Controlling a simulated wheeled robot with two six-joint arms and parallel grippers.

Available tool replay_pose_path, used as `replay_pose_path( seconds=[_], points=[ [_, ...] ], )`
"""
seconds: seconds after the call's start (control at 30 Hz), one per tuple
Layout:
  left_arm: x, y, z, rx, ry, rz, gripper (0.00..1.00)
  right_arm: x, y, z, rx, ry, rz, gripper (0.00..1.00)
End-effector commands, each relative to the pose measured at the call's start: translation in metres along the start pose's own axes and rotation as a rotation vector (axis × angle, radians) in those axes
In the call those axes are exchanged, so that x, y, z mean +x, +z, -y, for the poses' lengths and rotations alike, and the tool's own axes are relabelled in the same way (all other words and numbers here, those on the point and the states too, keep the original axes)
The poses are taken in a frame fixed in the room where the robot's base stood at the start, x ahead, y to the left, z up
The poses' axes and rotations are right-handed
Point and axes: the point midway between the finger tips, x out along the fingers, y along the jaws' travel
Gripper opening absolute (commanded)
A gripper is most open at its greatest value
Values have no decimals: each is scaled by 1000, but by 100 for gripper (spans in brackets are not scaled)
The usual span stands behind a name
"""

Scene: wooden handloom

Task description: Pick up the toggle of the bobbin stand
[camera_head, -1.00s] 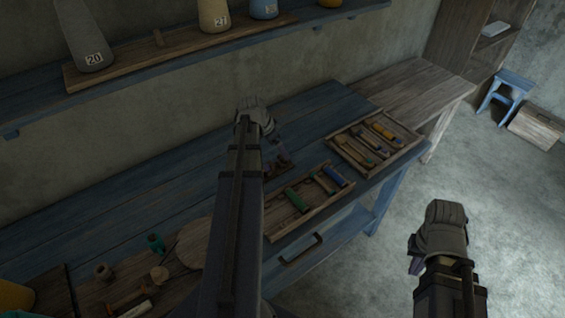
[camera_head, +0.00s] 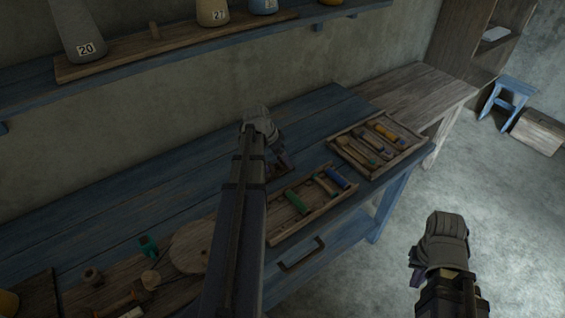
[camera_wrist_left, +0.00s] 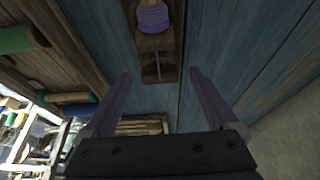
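The bobbin stand (camera_wrist_left: 157,42) is a small dark wooden block at the top of the left wrist view, carrying a bobbin wound with purple thread (camera_wrist_left: 153,18). A thin upright piece (camera_wrist_left: 157,69), which looks like the toggle, is at its near end. In the head view the stand (camera_head: 284,166) is partly hidden by my left gripper (camera_head: 280,142), above it. My left gripper (camera_wrist_left: 162,86) is open and empty, its two fingers apart on either side below the stand's near end. My right gripper (camera_head: 416,279) is off the bench over the floor; its opening is unclear.
A tray with green and blue spools (camera_head: 270,238) and a tray of tools (camera_head: 343,154) lie on the blue bench to the right. A round wooden disc (camera_head: 187,250) and small spools lie at the left. A shelf with numbered cones (camera_head: 120,66) runs above. The back of the bench is clear.

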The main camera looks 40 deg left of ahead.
Motion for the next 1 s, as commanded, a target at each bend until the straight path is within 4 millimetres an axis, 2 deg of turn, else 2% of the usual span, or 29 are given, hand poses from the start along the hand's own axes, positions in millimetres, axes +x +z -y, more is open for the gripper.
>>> replay_pose_path(
  seconds=[0.07,0.77,1.0],
  points=[
    [0,0,0,0,0,0,84,0,0,0,0,0,0,0],
    [0,0,0,0,0,0,5,0,0,0,0,0,0,0],
    [-1,0,0,0,0,0,5,-1,0,0,0,0,0,0]
  ],
)
